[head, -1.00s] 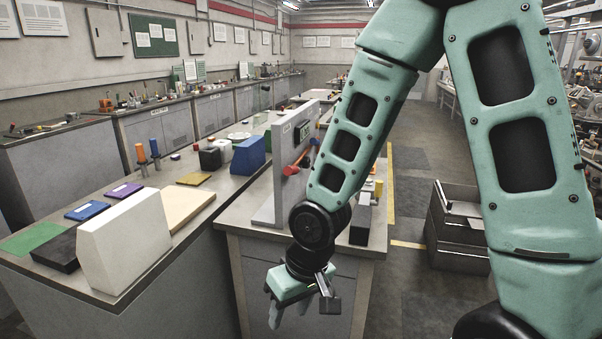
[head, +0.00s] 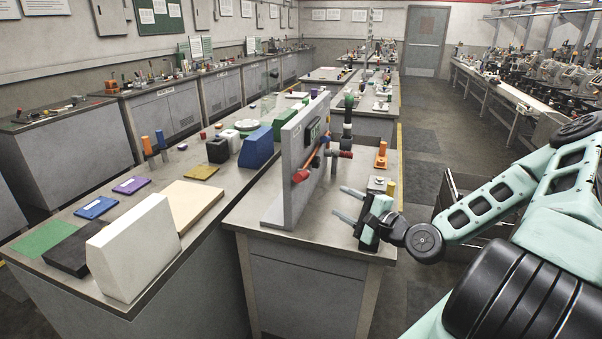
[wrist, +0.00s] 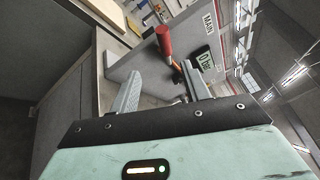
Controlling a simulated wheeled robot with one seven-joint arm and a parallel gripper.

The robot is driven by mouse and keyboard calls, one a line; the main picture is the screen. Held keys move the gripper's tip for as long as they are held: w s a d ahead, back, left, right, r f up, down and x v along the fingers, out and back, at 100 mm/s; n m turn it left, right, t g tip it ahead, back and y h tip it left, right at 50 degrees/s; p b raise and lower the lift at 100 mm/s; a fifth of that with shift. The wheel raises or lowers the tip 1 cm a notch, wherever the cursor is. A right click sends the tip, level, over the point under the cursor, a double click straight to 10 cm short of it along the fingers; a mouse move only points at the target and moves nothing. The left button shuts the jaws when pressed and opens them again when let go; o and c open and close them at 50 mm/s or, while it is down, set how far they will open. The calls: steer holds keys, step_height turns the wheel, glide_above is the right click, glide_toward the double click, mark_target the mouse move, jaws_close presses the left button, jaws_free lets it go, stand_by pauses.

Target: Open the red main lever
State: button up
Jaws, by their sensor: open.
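The red main lever (head: 301,175) is mounted on the right face of an upright grey panel (head: 291,150). In the head view its red grip is at the lower left and its orange bar slants up to the right. In the wrist view the red grip (wrist: 164,40) shows ahead of the fingers, beside a "MAIN" label (wrist: 209,22) and a display reading 0 bar (wrist: 204,60). My gripper (head: 345,203) is open and empty to the right of the panel, fingers pointing at it. It is apart from the lever. One fingertip partly hides the lever's pivot in the wrist view.
An orange part (head: 381,156) and a yellow cylinder (head: 390,188) are on the right of the bench (head: 300,243). A blue block (head: 257,147) stands left of the panel.

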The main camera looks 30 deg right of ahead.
mark_target(301, 177)
steer(key=w+p, duration=0.2)
steer(key=w, duration=0.3)
steer(key=w+a+p, duration=0.1)
steer(key=w+p, duration=0.1)
steer(key=w, duration=0.4)
steer(key=w+p, duration=0.2)
steer(key=w, duration=0.4)
steer(key=shift+a+r, duration=0.1)
steer(key=shift+a, duration=0.3)
